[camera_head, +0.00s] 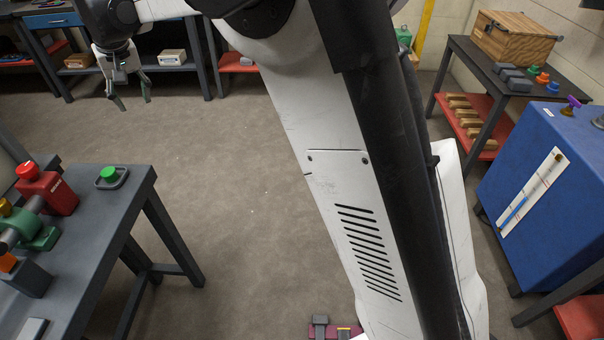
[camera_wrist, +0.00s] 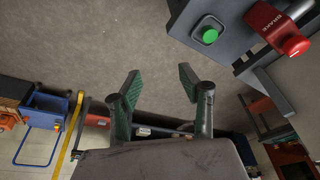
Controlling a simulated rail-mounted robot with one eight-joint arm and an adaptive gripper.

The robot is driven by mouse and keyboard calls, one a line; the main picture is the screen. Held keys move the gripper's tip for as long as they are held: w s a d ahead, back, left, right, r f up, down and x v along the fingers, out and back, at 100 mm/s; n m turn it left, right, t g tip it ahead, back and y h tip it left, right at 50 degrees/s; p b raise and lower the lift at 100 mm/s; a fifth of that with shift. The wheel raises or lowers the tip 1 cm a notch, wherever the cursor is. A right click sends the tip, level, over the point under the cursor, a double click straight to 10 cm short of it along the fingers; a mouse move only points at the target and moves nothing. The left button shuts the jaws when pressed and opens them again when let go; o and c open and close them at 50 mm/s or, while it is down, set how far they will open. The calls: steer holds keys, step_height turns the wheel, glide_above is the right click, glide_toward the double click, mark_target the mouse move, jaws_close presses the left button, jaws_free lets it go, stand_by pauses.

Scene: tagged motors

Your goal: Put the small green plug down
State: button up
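A small green plug (camera_head: 109,172) sits in a shallow grey tray (camera_head: 122,183) near the back right corner of the dark table at left. In the wrist view the plug (camera_wrist: 210,36) and its tray (camera_wrist: 201,47) show at the upper right. My gripper (camera_head: 132,101) is over open floor beyond that table, apart from the plug. In the wrist view my gripper (camera_wrist: 158,82) has its two green-padded fingers spread wide, with nothing between them.
A red block marked BRAKE (camera_wrist: 265,22) with a red cap stands beside the tray. The dark table (camera_head: 95,240) also holds a green motor (camera_head: 38,225). A blue cabinet (camera_head: 545,220) and a bench with a wooden box (camera_head: 513,38) stand at right. The middle floor is clear.

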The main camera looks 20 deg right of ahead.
steer(key=s+d+r+m+t, duration=0.1)
steer(key=s+d+r, duration=0.2)
steer(key=s+d, duration=0.6)
steer(key=s+d+r+m+t, duration=0.1)
steer(key=s+d+r, duration=0.3)
steer(key=s+d, duration=0.5)
steer(key=s+d+f, duration=0.3)
steer(key=s+d, duration=0.1)
steer(key=s, duration=0.2)
steer(key=s+d+f+t, duration=0.1)
steer(key=s+d+f, duration=0.3)
steer(key=s, duration=0.3)
steer(key=s+d+f+m+t+h, duration=0.1)
steer(key=s+d+f, duration=0.2)
steer(key=s+d, duration=0.3)
steer(key=shift+s+d+f, duration=0.2)
steer(key=shift+s+d, duration=0.05)
steer(key=shift+s, duration=0.3)
